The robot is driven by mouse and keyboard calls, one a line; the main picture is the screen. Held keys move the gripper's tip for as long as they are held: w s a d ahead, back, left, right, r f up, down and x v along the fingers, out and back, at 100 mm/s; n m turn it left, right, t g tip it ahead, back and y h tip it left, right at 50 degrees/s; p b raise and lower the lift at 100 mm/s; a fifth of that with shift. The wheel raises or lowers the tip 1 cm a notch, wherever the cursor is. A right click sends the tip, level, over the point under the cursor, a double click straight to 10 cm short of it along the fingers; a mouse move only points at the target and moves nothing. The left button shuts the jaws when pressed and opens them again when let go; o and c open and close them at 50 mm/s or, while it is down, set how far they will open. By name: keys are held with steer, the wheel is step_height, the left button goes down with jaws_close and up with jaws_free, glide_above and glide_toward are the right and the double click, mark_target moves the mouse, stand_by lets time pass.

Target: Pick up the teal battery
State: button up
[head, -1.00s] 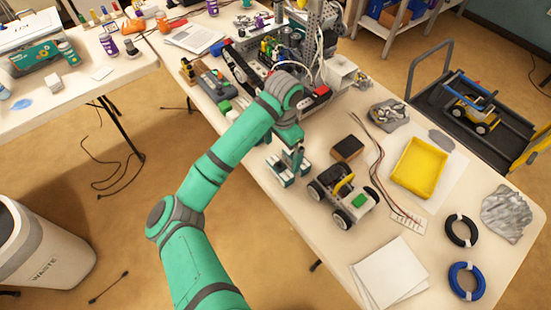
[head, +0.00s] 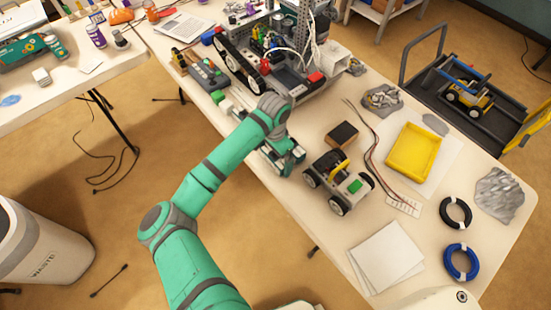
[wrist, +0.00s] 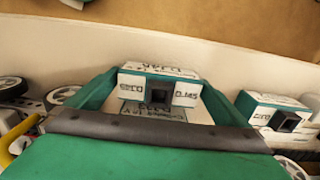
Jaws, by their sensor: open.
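In the wrist view a teal battery (wrist: 160,85) with white labels and a black socket lies between the two green fingers of my gripper (wrist: 160,88). The jaws are open, with one finger on each side of it; I cannot tell whether they touch it. A second, similar teal-and-white battery (wrist: 280,118) lies to the right, outside the fingers. In the head view my gripper (head: 280,160) is low at the table's near edge, left of the small wheeled rover, and my arm hides much of the batteries.
The small rover (head: 338,181) stands close to my gripper; its wheel (wrist: 66,95) shows left in the wrist view. A large tracked robot (head: 270,65) stands behind. A dark block (head: 342,134) and a yellow tray (head: 414,149) are to the right.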

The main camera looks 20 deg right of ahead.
mark_target(275, 156)
steer(key=shift+d, duration=0.15)
steer(key=c, duration=1.3)
steer(key=shift+w+r, duration=0.1)
steer(key=shift+r, duration=0.4)
steer(key=r, duration=0.2)
steer(key=shift+s+r, duration=0.2)
steer(key=shift+r, duration=0.1)
steer(key=s+a+r, duration=0.5)
steer(key=s+r, duration=0.4)
steer(key=s, duration=0.3)
steer(key=shift+s+a+r, duration=0.2)
steer(key=shift+s, duration=0.1)
